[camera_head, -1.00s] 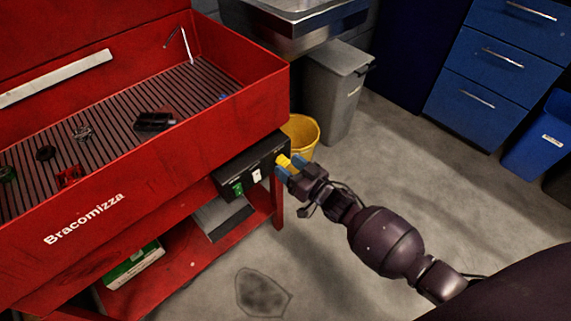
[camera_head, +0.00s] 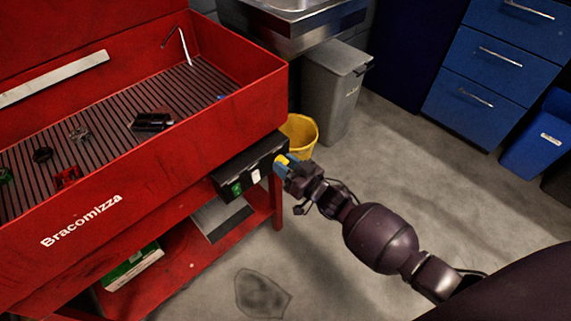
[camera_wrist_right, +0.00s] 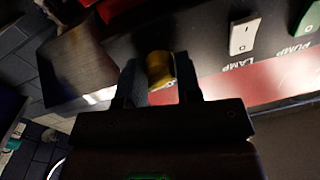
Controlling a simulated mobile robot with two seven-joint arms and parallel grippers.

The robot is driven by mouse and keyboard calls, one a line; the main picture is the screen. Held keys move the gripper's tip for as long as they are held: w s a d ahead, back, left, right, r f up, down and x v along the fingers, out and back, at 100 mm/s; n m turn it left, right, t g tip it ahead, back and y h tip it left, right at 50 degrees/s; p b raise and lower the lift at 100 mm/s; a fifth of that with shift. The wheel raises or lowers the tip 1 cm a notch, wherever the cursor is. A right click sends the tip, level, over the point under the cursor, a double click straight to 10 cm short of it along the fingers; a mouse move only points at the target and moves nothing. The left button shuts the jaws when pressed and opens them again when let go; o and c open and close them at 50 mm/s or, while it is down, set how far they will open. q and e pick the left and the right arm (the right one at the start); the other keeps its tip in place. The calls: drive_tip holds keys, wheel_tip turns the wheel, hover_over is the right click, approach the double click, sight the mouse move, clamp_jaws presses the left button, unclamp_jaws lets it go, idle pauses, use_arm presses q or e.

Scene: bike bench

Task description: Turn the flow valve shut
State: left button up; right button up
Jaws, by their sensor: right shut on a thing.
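The yellow flow valve knob (camera_head: 283,159) sits at the right end of the black control box (camera_head: 227,182) on the front of the red parts washer. My right gripper (camera_head: 283,163) is shut on the knob, its blue-grey fingers on either side of it. In the right wrist view the yellow knob (camera_wrist_right: 160,69) shows between the two fingertips (camera_wrist_right: 158,78). The fingers hide part of the knob, so its exact angle is hard to tell. My left gripper is not in view.
A white lamp switch (camera_head: 256,176) and a green pump switch (camera_head: 237,189) sit beside the knob. The red washer basin (camera_head: 200,118) stands above. A yellow bucket (camera_head: 300,134) and grey bin (camera_head: 335,92) stand behind.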

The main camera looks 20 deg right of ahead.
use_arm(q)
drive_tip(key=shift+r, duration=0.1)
use_arm(e)
drive_tip(key=shift+r+n, duration=0.1)
drive_tip(key=shift+n, duration=0.2)
drive_tip(key=shift+d+n+p, duration=0.1)
drive_tip(key=shift+n+p, duration=0.35)
drive_tip(key=shift+n, duration=0.55)
drive_tip(key=shift+w+n, duration=0.1)
drive_tip(key=shift+n, duration=0.8)
drive_tip(key=n, duration=0.2)
drive_tip(key=shift+n+p, duration=0.3)
drive_tip(key=shift+p, duration=0.1)
drive_tip(key=n, duration=0.3)
drive_tip(key=shift+n+h, duration=0.4)
drive_tip(key=shift+n, duration=0.5)
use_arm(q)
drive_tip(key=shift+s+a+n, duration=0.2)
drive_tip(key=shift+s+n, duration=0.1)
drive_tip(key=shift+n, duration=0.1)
use_arm(e)
drive_tip(key=shift+n, duration=0.4)
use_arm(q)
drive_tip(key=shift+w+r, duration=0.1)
